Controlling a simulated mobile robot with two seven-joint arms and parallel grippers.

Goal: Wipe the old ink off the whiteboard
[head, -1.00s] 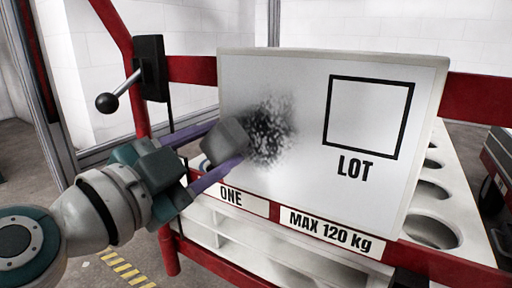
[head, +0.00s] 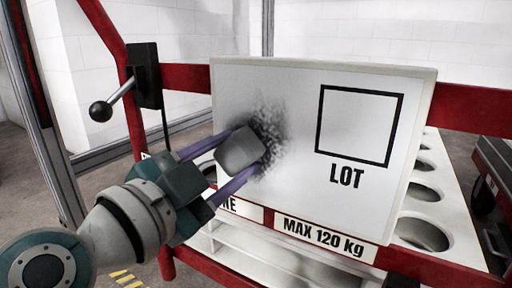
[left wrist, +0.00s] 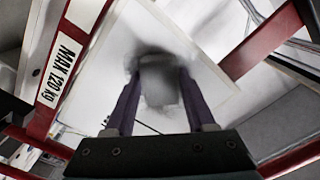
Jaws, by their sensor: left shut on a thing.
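The whiteboard (head: 300,190) is mounted on a red frame, with a printed black square and the word LOT on its right half. A dark speckled ink smudge (head: 272,128) lies left of the square. My left gripper (head: 246,154) is shut on a grey block-shaped eraser (head: 238,149), which is in front of the smudge and covers its lower left part. I cannot tell for sure whether the eraser touches the board. In the left wrist view the eraser (left wrist: 159,87) sits between the purple fingers, with dark ink (left wrist: 150,50) around its top. My right gripper is not in view.
The red frame (head: 470,110) carries labels, one reading MAX 120 kg (head: 322,238). A black-knobbed lever (head: 101,111) sticks out at the left. A white shelf with round holes (head: 425,193) lies behind the board at the right.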

